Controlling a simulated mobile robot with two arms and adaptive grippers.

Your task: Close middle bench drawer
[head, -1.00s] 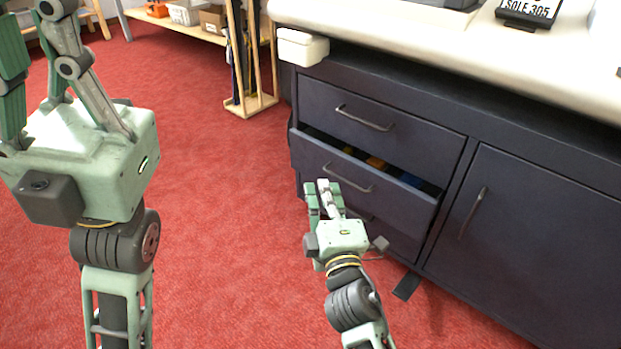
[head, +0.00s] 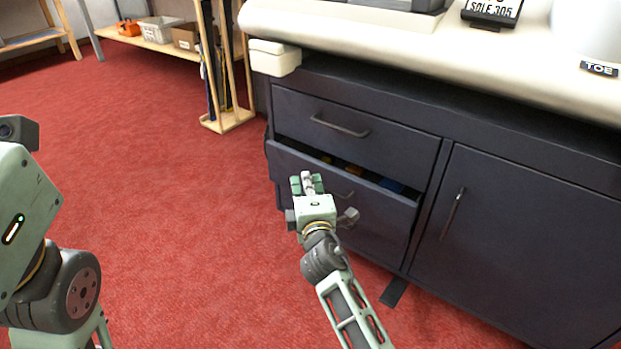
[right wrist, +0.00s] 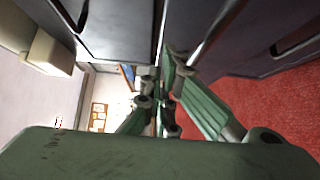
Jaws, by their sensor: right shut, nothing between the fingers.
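The middle bench drawer (head: 388,208) is dark and stands partly open, with a narrow gap above its front and coloured contents showing inside. Its handle (head: 346,193) is partly hidden behind my right gripper. My right gripper (head: 307,181) is shut and empty, at the left part of the drawer front; whether it touches the front cannot be told. In the right wrist view its fingers (right wrist: 160,95) lie close together beside dark drawer fronts. The housing of my left gripper (head: 22,215) shows at the left edge, well away from the bench; its fingers are out of the picture.
The top drawer (head: 385,143) and the cabinet door (head: 510,245) on the right are shut. A pale worktop (head: 400,38) overhangs them, with a white box (head: 274,58) at its left corner. A wooden rack (head: 229,119) stands behind. The red floor (head: 170,220) at left is clear.

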